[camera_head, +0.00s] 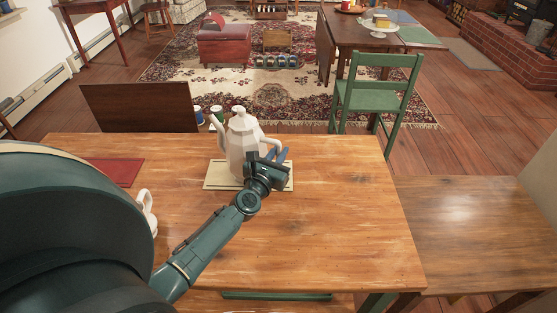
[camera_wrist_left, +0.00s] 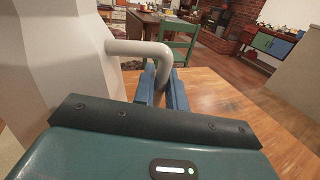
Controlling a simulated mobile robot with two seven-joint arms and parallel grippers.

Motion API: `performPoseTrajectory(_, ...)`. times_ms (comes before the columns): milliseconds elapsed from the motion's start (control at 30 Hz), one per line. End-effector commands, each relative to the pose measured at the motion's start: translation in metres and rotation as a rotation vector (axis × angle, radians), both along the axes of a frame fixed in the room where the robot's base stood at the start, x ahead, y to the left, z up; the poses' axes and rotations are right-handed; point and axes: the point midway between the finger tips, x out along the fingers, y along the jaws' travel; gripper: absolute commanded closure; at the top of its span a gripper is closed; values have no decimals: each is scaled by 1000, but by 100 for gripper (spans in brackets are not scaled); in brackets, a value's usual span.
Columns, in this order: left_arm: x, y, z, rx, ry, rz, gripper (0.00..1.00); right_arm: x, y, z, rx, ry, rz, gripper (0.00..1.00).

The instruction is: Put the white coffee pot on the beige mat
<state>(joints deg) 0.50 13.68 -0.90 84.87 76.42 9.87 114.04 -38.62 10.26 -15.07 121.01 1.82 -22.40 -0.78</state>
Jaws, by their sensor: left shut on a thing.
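The white coffee pot (camera_head: 240,138) stands upright at the beige mat (camera_head: 220,183) on the wooden table. I cannot tell if its base touches the mat, since my gripper hides part of it. My left gripper (camera_head: 279,160) is at the pot's right side, shut on its handle. In the left wrist view the blue fingers (camera_wrist_left: 164,92) close around the handle (camera_wrist_left: 140,48), and the pot's body (camera_wrist_left: 62,60) fills the left. My right gripper is in neither view.
A red mat (camera_head: 118,171) and a white cup-like vessel (camera_head: 147,212), partly hidden by my arm, are on the table's left. The table's right half (camera_head: 350,200) is clear. A green chair (camera_head: 380,95) stands behind the table, a wooden bench (camera_head: 480,225) to the right.

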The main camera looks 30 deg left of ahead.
Motion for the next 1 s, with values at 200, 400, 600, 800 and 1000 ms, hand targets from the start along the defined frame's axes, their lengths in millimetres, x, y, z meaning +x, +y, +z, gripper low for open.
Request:
performPoseTrajectory(200, 2, 1, 0, 11, -11, 1, 100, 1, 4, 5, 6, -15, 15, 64)
performPoseTrajectory(400, 1, 1, -2, 10, -11, 1, 100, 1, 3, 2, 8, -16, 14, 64)
performPoseTrajectory(600, 0, 0, -6, 1, -3, 0, 74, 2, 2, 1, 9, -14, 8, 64)
performPoseTrajectory(800, 0, 0, -6, 1, -3, 0, 65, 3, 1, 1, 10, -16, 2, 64)
performPoseTrajectory(1000, 0, 0, -4, 1, -3, 0, 65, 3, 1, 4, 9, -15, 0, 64)
